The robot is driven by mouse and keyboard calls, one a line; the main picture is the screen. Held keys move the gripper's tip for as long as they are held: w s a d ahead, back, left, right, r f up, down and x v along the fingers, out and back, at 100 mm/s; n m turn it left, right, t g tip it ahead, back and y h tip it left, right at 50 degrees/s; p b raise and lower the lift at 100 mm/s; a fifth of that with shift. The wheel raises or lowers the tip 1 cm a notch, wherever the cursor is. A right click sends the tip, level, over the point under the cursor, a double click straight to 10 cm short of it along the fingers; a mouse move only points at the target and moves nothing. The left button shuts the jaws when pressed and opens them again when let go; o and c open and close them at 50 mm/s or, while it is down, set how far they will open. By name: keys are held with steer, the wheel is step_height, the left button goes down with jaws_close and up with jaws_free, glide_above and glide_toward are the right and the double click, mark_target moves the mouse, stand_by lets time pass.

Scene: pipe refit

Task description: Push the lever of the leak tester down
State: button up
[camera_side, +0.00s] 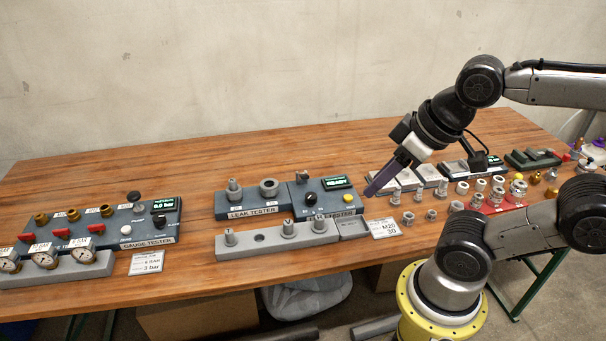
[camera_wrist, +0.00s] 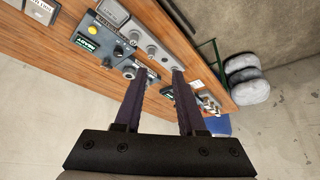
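The leak tester (camera_side: 245,204) is a blue-grey unit in the middle of the bench with two grey fittings on its left part. Its right part carries a lit READY display (camera_side: 337,183), a black knob (camera_side: 310,199) and a yellow button (camera_side: 348,198). The black knob may be the lever's end; its shaft is too small to make out. My gripper (camera_side: 370,191) hangs tilted just right of the unit, above the bench, apart from the knob. In the wrist view my gripper (camera_wrist: 161,73) has its two dark fingers apart with nothing held between them.
A grey rack (camera_side: 268,241) with upright fittings lies in front of the leak tester. The gauge tester (camera_side: 125,226) stands at the left. A label card (camera_side: 384,228) and many loose fittings lie to the right. Bare bench lies between the two testers.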

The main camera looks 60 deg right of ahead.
jaws_close()
stand_by(1.4)
